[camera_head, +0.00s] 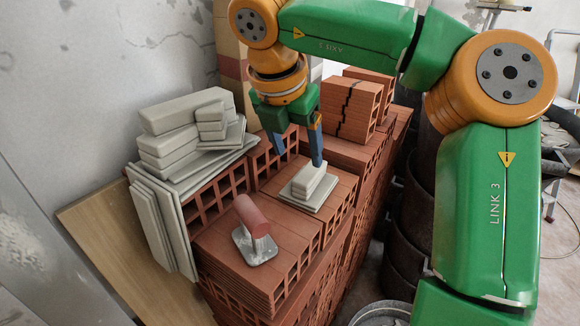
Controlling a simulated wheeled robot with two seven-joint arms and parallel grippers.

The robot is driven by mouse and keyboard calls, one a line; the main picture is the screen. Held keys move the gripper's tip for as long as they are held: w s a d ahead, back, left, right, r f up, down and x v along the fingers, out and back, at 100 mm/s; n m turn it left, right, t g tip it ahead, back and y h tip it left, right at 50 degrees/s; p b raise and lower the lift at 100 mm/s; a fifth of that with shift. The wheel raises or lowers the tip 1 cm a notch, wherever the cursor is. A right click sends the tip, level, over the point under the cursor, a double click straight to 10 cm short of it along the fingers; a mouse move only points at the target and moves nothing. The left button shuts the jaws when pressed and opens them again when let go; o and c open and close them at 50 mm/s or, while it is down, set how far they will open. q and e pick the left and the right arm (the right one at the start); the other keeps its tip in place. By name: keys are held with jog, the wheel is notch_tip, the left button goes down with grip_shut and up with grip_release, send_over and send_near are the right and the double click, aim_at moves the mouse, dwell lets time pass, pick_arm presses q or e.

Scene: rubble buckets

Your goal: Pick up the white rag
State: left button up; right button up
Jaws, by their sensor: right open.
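Nothing in view shows clearly as a soft white rag. A small pale pile (309,183) of block-like pieces on flat plates lies on the red hollow bricks; I cannot tell whether any of it is cloth. My right gripper (298,153) points down, open, just above and behind this pile, its two dark blue fingers apart. The right fingertip is close to the pile's back edge; I cannot tell whether it touches. Nothing shows between the fingers. My left gripper is out of view.
A trowel (258,245) with a red handle lies on the front bricks (215,247). A larger stack of pale blocks (166,147) stands at the left, by the grey wall. More bricks (345,108) rise behind the gripper. Dark buckets (405,235) stand at the right.

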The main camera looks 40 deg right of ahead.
aim_at(310, 172)
jog(key=shift+w+d+f, duration=0.25)
jog(key=shift+w+f, duration=0.15)
jog(key=shift+f, duration=0.1)
jog(key=shift+s+d+f, duration=0.3)
jog(key=shift+s+f, duration=0.3)
jog(key=shift+f, duration=0.05)
jog(key=shift+s+d+f, duration=0.3)
jog(key=shift+s+f, duration=0.25)
jog(key=shift+f, duration=0.05)
jog(key=shift+x, duration=1.1)
jog(key=shift+w+d+f, duration=0.2)
jog(key=shift+w+d, duration=0.1)
jog(key=shift+w, duration=0.2)
jog(key=shift+s+a+r, duration=0.2)
jog(key=shift+s, duration=0.05)
jog(key=c, duration=1)
grip_shut()
jog(key=shift+w+d, duration=0.1)
